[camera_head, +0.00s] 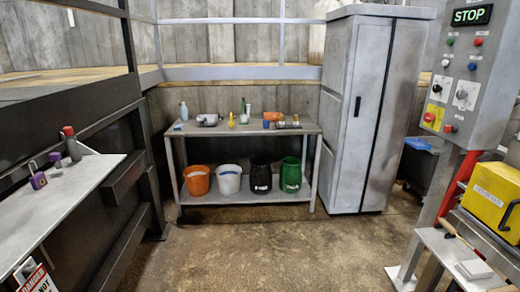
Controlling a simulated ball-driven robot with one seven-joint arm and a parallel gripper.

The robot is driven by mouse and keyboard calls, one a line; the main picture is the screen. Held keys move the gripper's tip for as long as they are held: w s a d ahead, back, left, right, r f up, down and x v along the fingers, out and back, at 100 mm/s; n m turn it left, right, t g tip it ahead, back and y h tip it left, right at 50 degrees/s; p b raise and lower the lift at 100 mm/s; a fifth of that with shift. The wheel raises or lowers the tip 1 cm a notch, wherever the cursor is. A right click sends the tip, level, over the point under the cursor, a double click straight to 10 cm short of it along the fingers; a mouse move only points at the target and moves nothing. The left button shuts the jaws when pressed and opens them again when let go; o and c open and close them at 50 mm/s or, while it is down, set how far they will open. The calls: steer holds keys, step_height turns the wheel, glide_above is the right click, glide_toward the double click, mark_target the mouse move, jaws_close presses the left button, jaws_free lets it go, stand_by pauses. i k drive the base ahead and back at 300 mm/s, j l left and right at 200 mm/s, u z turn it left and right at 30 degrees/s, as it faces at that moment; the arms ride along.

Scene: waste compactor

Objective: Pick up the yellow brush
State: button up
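A small upright yellow item (231,120) stands on the grey metal workbench (290,130) at the back. It may be the yellow brush, but it is too small for me to be sure. It stands between a white container (207,120) on its left and a small white item (244,119) on its right. My gripper is not in view.
Several buckets, including an orange one (197,180), sit on the bench's lower shelf. A grey cabinet (365,110) stands right of the bench. A control panel (468,80) and yellow toolbox (490,195) are at right; a side shelf (60,210) is at left. The middle floor is clear.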

mark_target(231, 120)
steer(key=i+l, duration=0.1)
steer(key=i, duration=3.7)
steer(key=i+u, duration=0.45)
steer(key=i+l+u, duration=0.65)
steer(key=i+u, duration=0.2)
steer(key=i, duration=0.05)
